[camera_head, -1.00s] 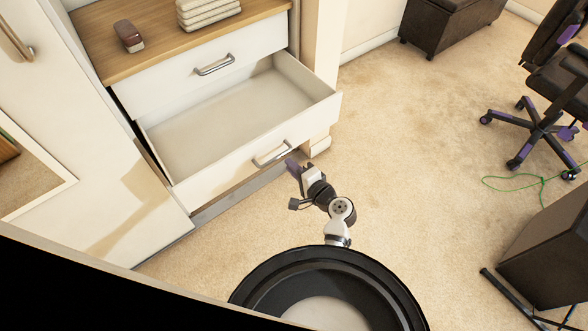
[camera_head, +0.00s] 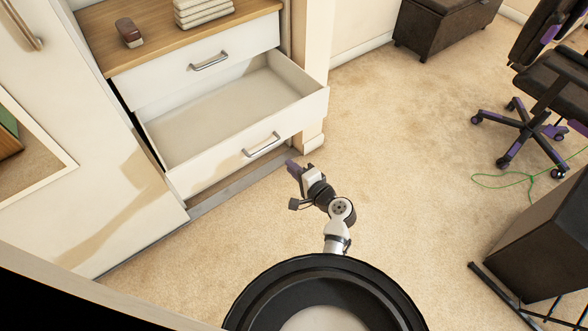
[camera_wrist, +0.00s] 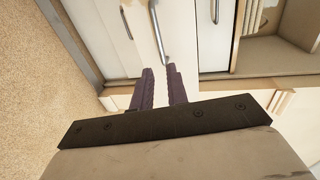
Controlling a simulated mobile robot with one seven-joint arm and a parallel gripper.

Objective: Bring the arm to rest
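My gripper (camera_head: 291,167) has purple fingers and is at the end of my folded arm, above the carpet. In the wrist view its two fingers (camera_wrist: 161,70) are a short way apart, with nothing between them. In the head view the gripper is just right of and below the open drawer's handle (camera_head: 263,145), with a visible gap between them. A drawer handle also shows beyond the fingertips in the wrist view (camera_wrist: 158,36).
The lower drawer (camera_head: 240,150) is pulled out and empty, under a wooden top (camera_head: 165,35) holding a small brown-and-pink object (camera_head: 129,32) and folded towels (camera_head: 200,12). An office chair (camera_head: 545,95) stands far right.

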